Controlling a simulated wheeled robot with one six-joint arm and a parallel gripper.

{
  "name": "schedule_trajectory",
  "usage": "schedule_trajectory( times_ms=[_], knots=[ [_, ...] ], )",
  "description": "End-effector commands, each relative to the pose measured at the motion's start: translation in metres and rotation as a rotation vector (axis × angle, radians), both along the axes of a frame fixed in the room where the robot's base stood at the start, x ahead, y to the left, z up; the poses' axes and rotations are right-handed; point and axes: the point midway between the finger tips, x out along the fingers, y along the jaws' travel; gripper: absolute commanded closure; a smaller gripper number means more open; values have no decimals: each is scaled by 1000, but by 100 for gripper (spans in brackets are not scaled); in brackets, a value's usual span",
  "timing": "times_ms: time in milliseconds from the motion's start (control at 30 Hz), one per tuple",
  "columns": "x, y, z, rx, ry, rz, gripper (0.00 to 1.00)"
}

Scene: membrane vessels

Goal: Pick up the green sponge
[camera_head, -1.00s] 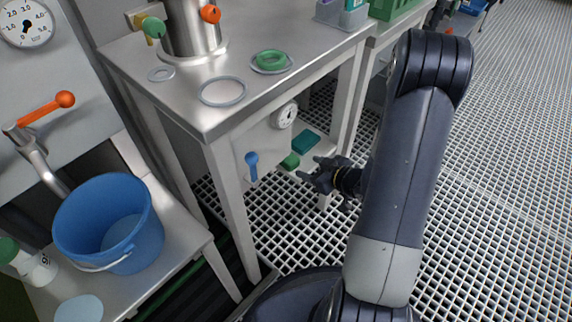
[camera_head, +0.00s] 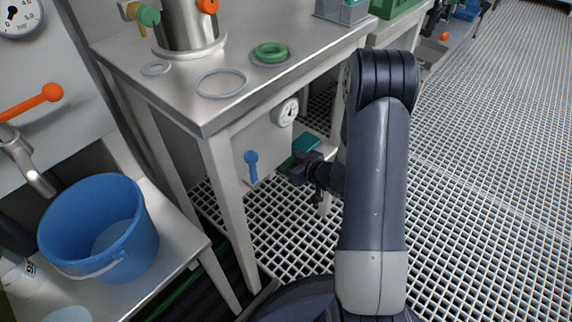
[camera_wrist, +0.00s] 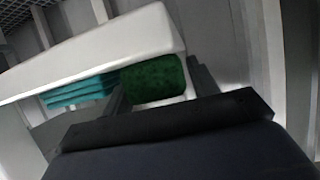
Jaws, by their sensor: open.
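The green sponge (camera_wrist: 152,80) shows in the wrist view, dark green and speckled, at the underside of a long pale slab. My gripper (camera_head: 292,173) is open under the steel table in the head view. In the wrist view its dark fingers stand on either side of the sponge; I cannot tell whether they touch it.
A teal stack (camera_wrist: 82,92) lies left of the sponge in the wrist view; its teal top (camera_head: 305,143) shows in the head view. A blue-handled lever (camera_head: 251,162) and a round gauge (camera_head: 286,112) are close by. The steel table (camera_head: 215,112) overhangs this spot.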

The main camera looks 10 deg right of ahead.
Motion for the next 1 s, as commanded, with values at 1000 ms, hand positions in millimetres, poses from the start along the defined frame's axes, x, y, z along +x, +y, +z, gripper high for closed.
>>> schedule_trajectory(
  times_ms=[1000],
  knots=[
    [7,4,-2,0,0,-1,77]
  ],
)
